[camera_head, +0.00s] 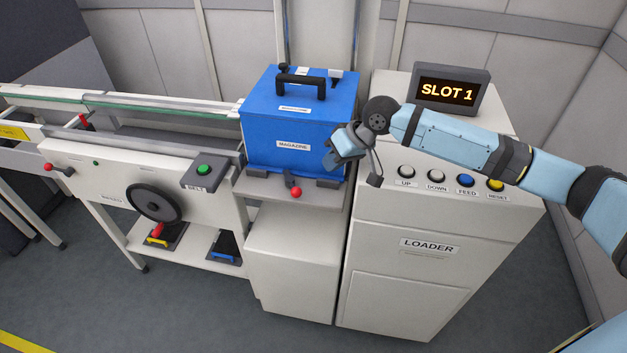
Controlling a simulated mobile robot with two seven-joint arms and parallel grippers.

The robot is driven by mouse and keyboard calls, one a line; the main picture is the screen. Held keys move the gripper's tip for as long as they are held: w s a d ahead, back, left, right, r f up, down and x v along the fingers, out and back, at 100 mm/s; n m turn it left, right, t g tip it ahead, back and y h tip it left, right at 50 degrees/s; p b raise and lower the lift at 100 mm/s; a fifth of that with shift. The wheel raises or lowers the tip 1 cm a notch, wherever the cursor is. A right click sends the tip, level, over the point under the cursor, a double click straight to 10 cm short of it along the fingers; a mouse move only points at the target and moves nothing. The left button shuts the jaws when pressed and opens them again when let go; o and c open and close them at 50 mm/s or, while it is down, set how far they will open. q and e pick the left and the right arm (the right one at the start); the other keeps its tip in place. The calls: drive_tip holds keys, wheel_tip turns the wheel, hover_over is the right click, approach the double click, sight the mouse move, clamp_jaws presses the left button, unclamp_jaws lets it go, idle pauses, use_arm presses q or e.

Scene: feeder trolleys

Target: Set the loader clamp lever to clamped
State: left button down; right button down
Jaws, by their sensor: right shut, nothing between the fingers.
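The clamp lever on the loader shelf has a red ball knob (296,192) and a dark pivot. It sits at the front of the shelf, below the blue magazine (292,144), with the knob toward the front. My right gripper (335,162) is shut and empty. In the picture it overlaps the magazine's right front edge, above and to the right of the lever, and appears apart from the knob. My left gripper is out of view.
The loader cabinet (405,247) stands at the right with several buttons and a display (447,91) reading SLOT 1. At the left are a conveyor trolley with a handwheel (154,203), a green button (204,169) and another red-knobbed lever (48,167).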

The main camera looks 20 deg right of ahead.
sight(291, 184)
drive_tip(key=x, duration=0.9)
drive_tip(key=shift+w+a+f, duration=0.1)
drive_tip(key=shift+f, duration=0.25)
